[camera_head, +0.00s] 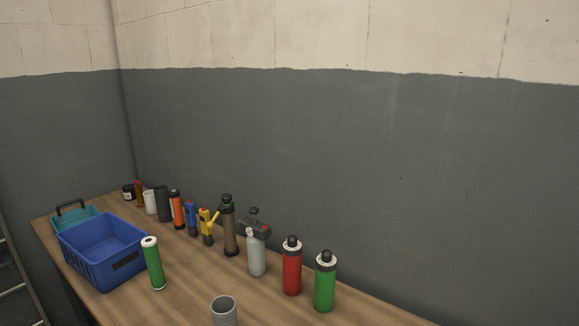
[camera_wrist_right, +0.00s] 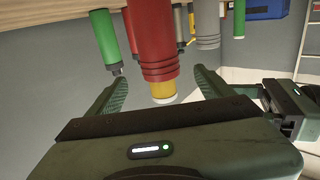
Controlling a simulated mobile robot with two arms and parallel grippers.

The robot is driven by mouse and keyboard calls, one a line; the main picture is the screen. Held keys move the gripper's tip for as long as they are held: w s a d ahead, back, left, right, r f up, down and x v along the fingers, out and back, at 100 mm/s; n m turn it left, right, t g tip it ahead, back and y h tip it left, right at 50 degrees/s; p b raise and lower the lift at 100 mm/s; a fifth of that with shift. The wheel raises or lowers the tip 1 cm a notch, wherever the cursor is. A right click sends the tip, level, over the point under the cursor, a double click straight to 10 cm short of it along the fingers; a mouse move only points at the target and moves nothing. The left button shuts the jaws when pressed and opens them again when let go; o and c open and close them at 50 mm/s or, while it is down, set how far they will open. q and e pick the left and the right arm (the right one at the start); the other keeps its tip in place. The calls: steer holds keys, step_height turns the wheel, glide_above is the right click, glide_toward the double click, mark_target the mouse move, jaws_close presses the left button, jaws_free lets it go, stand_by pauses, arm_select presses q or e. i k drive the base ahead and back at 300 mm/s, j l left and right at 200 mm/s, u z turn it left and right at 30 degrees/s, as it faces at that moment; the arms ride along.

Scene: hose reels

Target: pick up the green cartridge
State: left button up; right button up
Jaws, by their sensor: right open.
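The green cartridge (camera_head: 153,264), a green cylinder with a white top with a dark hole, stands upright on the table beside the blue basket. In the right wrist view, which shows the scene upside down, what looks like the same cartridge (camera_wrist_right: 239,18) is small at the upper right. My right gripper (camera_wrist_right: 158,78) is open. A red ridged cylinder (camera_wrist_right: 152,40) with a yellow end appears between its fingers; I cannot tell whether it is really between them. The cartridge is well beyond the fingers. Neither gripper shows in the head view.
A green bottle (camera_head: 325,285) and a red bottle (camera_head: 292,268), both black-capped, stand at the right. A grey cup (camera_head: 224,311) is in front. The blue basket (camera_head: 90,266) stands left of the cartridge. Several bottles and tools line the back. Bare wood (camera_head: 190,285) lies right of the cartridge.

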mark_target(150, 244)
steer(key=k+j, duration=0.15)
steer(key=j, duration=0.15)
steer(key=k+j, duration=0.1)
steer(key=j, duration=0.25)
steer(key=k+j, duration=0.15)
steer(key=j, duration=0.15)
steer(key=k+j, duration=0.15)
steer(key=j, duration=0.15)
